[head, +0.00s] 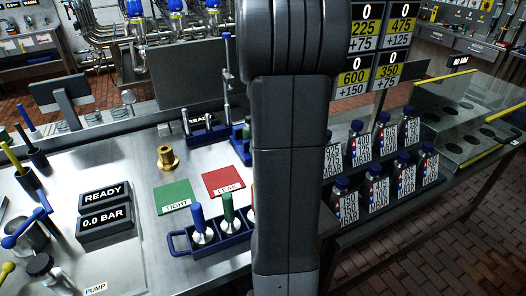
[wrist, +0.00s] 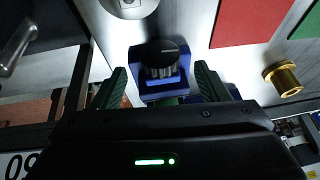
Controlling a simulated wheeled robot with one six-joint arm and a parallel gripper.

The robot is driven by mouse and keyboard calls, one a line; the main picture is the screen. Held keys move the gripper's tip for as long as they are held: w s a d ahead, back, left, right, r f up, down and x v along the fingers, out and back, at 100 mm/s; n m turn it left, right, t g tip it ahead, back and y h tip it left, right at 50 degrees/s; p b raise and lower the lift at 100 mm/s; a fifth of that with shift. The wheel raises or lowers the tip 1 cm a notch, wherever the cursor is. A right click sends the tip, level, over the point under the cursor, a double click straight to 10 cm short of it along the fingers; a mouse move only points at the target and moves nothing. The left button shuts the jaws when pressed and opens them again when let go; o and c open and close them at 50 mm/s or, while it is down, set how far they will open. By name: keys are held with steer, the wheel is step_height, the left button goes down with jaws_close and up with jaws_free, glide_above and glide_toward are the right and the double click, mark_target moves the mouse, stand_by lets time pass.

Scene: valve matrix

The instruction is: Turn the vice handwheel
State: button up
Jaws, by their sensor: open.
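The vice handwheel (wrist: 160,56) is a black ribbed knob on a blue vice (wrist: 163,88), at the upper middle of the wrist view. My gripper (wrist: 160,70) is open, with one green finger to the left of the vice and one to the right. The handwheel lies between the fingers, and gaps show on both sides. The lower part of the vice is hidden behind my gripper's body. In the head view my arm covers the middle of the picture, and I cannot make out my gripper or the handwheel there.
A brass fitting (head: 168,158) stands on the steel bench near a green TIGHT card (head: 173,197) and a red LEAK card (head: 223,182). A blue rack (head: 207,245) holds handled tools at the front. Displays (head: 103,194) read READY and 0.0 BAR. Several labelled bottles (head: 380,190) stand right.

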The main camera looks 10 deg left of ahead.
steer(key=shift+x, duration=2.05)
steer(key=shift+c, duration=0.2)
steer(key=c, duration=1)
